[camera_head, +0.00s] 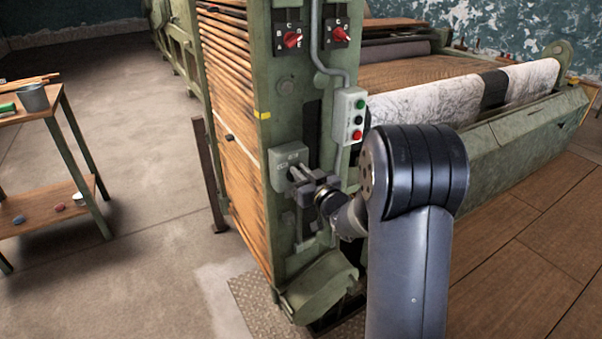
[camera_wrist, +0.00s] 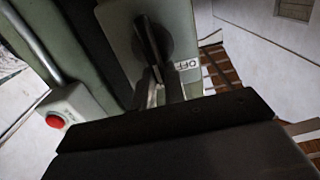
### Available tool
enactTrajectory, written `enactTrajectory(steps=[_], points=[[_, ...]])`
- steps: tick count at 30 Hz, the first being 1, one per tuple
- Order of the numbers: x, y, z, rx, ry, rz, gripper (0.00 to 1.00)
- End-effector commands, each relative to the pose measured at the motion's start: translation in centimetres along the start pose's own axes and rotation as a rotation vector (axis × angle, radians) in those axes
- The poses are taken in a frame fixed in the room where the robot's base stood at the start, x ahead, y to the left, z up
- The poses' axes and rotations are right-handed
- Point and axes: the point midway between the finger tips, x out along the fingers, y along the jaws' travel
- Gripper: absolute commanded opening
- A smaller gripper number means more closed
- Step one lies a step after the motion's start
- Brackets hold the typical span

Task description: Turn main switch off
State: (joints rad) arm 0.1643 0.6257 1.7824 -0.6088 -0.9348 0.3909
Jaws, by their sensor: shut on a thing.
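The main switch is a grey box (camera_head: 287,160) on the front of the green machine post, with a dark lever on its face. In the wrist view the switch box (camera_wrist: 120,22) fills the top middle, with a dark round hub and lever (camera_wrist: 151,42). A label reading OFF (camera_wrist: 187,65) shows at the right of the lever. My gripper (camera_head: 300,176) is at the box face, shut on the lever. In the wrist view its fingers (camera_wrist: 160,88) close around the lever's end, and the gripper body hides the lower part.
A button box (camera_head: 350,115) with green and red buttons is just right of the switch. Two red rotary knobs (camera_head: 292,40) sit above it. A wooden bench (camera_head: 45,115) stands at the left. A white patterned roll (camera_head: 445,100) lies behind my arm. The floor between bench and machine is clear.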

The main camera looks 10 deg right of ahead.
Motion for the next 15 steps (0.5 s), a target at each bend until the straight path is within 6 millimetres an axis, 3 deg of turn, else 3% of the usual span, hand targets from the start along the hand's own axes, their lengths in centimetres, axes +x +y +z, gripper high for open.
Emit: enactTrajectory(steps=[8,15], points=[[0.02,-0.21,0.38,-0.072,0.001,0.000,0.00],[0.04,-0.71,0.72,-0.244,0.003,-0.001,0.00]])
